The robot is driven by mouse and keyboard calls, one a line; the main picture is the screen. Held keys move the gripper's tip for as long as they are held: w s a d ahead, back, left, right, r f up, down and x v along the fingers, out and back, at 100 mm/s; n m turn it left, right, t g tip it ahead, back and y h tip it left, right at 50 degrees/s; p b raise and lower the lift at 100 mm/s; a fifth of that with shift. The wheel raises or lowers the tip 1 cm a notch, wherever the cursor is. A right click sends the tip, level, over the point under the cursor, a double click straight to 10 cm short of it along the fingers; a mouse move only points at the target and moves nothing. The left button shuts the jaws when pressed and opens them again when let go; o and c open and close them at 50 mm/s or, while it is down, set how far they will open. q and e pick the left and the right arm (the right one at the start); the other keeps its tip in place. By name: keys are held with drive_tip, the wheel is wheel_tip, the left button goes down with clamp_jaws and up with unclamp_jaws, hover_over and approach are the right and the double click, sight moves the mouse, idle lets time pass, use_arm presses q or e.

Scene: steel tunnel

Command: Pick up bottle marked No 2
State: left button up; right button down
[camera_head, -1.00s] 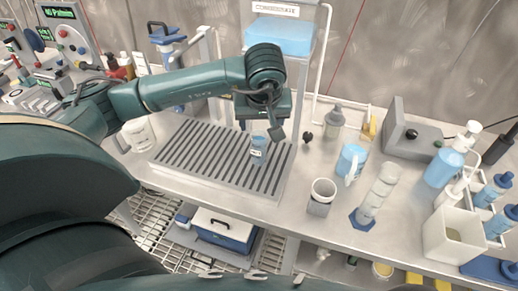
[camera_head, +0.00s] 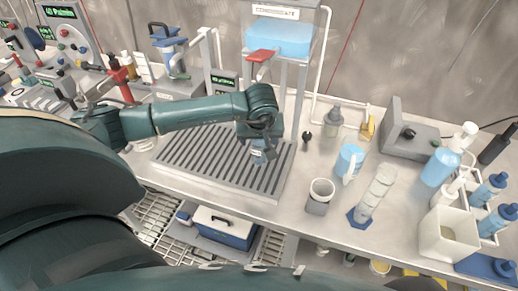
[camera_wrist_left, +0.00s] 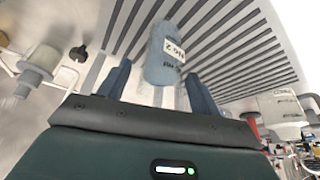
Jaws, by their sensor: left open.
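The bottle marked No 2 (camera_head: 258,156) is small and blue with a white label, and stands on the grey slatted rack on the bench. In the left wrist view the bottle (camera_wrist_left: 163,58) shows its label reading No 2. My left gripper (camera_head: 259,143) is at the bottle, partly hiding it in the head view. In the wrist view the left gripper (camera_wrist_left: 159,72) is open, with one blue finger on each side of the bottle and visible gaps. Whether the fingers touch it cannot be told. My right gripper is not in view.
The slatted rack (camera_head: 190,160) fills the bench's middle. To its right are a grey cup (camera_head: 319,197), a blue mug (camera_head: 349,160), a clear cylinder (camera_head: 373,196) and a grey-capped bottle (camera_head: 333,118). A condensate tank (camera_head: 279,38) stands behind. A white bin (camera_head: 447,236) is at right.

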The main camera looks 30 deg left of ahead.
use_arm(q)
drive_tip(key=c, duration=1.2)
drive_tip(key=shift+o, duration=0.2)
drive_tip(key=shift+r, duration=0.1)
